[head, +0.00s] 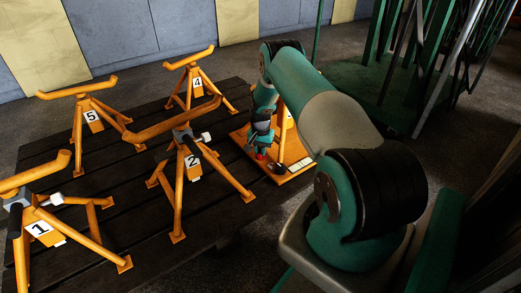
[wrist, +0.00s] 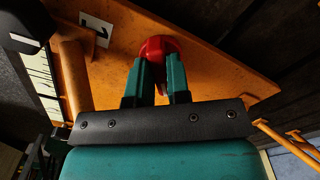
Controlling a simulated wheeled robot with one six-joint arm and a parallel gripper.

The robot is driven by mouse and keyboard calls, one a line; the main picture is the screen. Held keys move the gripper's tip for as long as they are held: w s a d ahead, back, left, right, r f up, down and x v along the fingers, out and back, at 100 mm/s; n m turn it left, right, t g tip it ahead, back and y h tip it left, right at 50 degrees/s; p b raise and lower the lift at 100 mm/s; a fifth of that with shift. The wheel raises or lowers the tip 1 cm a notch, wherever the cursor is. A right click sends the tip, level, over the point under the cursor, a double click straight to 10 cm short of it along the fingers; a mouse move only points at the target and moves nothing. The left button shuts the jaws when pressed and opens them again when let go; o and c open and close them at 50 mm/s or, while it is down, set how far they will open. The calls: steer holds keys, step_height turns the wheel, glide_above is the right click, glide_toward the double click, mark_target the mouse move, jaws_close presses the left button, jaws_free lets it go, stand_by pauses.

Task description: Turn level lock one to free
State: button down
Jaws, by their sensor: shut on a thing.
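In the wrist view a red knob (wrist: 158,47) sits on an orange plate (wrist: 215,65), near a white label (wrist: 96,28) that seems to read 1. My gripper (wrist: 160,65) is shut on the red knob, with a green finger on each side; the fingers hide its lower part. In the head view my gripper (head: 261,143) points down over the orange plate (head: 295,176), and a little red (head: 260,156) shows at its tips. I cannot tell whether the knob stands at locked or free.
An orange post (wrist: 72,85), a black part (wrist: 25,22) and a white scale strip (wrist: 42,90) lie left of my gripper. Orange stands numbered 1 (head: 39,229), 2 (head: 193,161), 4 (head: 197,82) and 5 (head: 93,117) stand on the dark slatted table (head: 130,190).

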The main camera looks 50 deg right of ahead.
mark_target(260, 151)
steer(key=c, duration=1.1)
jaws_free()
step_height(260, 151, up, 17)
steer(key=p, duration=0.7)
steer(key=shift+r+p, duration=0.2)
steer(key=shift+p, duration=0.1)
